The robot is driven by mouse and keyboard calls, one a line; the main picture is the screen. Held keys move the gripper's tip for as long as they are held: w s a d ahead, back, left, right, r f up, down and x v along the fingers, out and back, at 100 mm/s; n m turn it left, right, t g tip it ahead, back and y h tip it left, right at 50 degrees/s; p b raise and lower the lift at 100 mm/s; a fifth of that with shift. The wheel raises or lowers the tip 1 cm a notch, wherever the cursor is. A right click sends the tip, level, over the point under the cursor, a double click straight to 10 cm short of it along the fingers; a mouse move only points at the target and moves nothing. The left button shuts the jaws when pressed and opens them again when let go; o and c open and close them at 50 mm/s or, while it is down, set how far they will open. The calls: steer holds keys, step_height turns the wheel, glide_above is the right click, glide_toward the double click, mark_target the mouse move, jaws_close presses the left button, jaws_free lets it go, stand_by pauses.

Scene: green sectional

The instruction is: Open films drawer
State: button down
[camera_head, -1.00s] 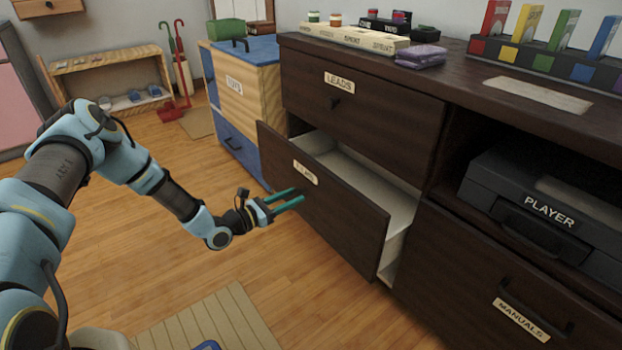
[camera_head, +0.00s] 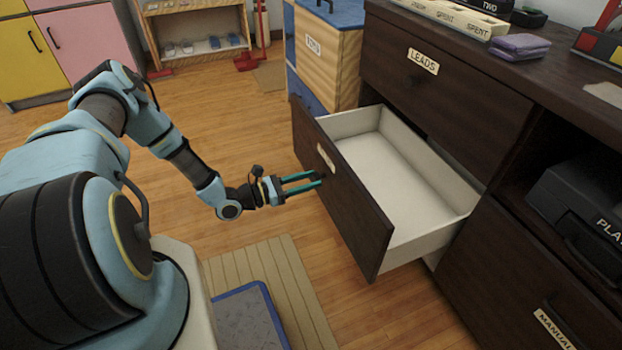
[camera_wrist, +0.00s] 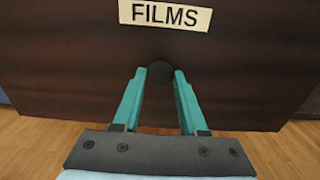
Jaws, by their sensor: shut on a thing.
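The films drawer (camera_head: 335,205) stands well out of the dark wooden cabinet, and its pale interior (camera_head: 385,180) looks empty. In the wrist view its dark front (camera_wrist: 55,60) fills most of the picture, with the FILMS label (camera_wrist: 165,15) at the top. A round dark knob (camera_wrist: 159,73) sits below the label. My gripper (camera_head: 318,178) is at the drawer front, its teal fingers (camera_wrist: 158,75) on either side of the knob and shut on it. The fingers partly cover the knob in the head view.
The LEADS drawer (camera_head: 440,75) above is shut. The MANUALS drawer (camera_head: 520,290) and the player (camera_head: 590,200) are at the right. A blue-edged grey mat or tray (camera_head: 250,315) lies on a striped rug (camera_head: 290,275) near my base. Wooden floor is clear before the drawer.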

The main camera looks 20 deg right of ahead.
steer(key=shift+f, duration=0.1)
steer(key=shift+c, duration=2.2)
jaws_free()
steer(key=a+p, duration=0.1)
steer(key=a, duration=0.9)
steer(key=shift+w+a, duration=0.3)
steer(key=shift+a, duration=0.1)
